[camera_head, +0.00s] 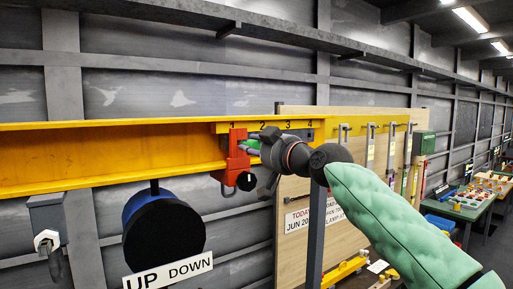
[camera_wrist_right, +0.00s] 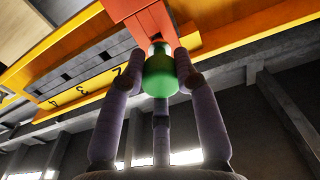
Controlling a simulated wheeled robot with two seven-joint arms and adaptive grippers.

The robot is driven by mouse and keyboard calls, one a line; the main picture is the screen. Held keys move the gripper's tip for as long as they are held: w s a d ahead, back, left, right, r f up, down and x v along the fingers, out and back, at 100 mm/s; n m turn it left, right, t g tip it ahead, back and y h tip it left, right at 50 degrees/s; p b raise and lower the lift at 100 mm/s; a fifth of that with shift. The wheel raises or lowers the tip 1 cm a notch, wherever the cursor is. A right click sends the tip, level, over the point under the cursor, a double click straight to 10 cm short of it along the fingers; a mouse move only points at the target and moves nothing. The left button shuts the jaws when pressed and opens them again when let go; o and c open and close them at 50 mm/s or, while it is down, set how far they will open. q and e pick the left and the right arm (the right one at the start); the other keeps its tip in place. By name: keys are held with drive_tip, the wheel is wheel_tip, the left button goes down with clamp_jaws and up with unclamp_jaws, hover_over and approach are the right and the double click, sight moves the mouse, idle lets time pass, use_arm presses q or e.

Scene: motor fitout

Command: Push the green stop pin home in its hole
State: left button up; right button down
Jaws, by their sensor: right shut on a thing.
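The green stop pin (camera_wrist_right: 159,76) shows in the wrist view between the fingers of my right gripper (camera_wrist_right: 158,66). Its far end meets the orange-red block (camera_wrist_right: 150,22). A short dark gap or collar shows there, and I cannot tell how deep the pin sits in its hole. In the head view the red block (camera_head: 234,162) hangs on the yellow beam (camera_head: 110,155) below the number 1. My right gripper (camera_head: 254,147) reaches it from the right, shut on the pin, of which only a little green shows. My left gripper is not in view.
A plate (camera_head: 268,127) numbered 1 to 4 runs along the beam. A blue and black drum (camera_head: 163,228) with an UP DOWN sign (camera_head: 168,271) hangs at lower left. A wooden board (camera_head: 345,200) with hanging tools stands behind my right arm.

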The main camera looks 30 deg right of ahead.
drive_tip(key=shift+w+a, duration=0.15)
drive_tip(key=shift+w, duration=1.05)
drive_tip(key=c, duration=0.8)
unclamp_jaws()
drive_tip(key=shift+c, duration=0.2)
drive_tip(key=shift+a, duration=0.1)
drive_tip(key=shift+s+d, duration=0.2)
drive_tip(key=shift+s, duration=0.35)
drive_tip(key=s, duration=1.1)
drive_tip(key=shift+d, duration=0.45)
drive_tip(key=shift+w+f, duration=0.1)
drive_tip(key=shift+f, duration=0.05)
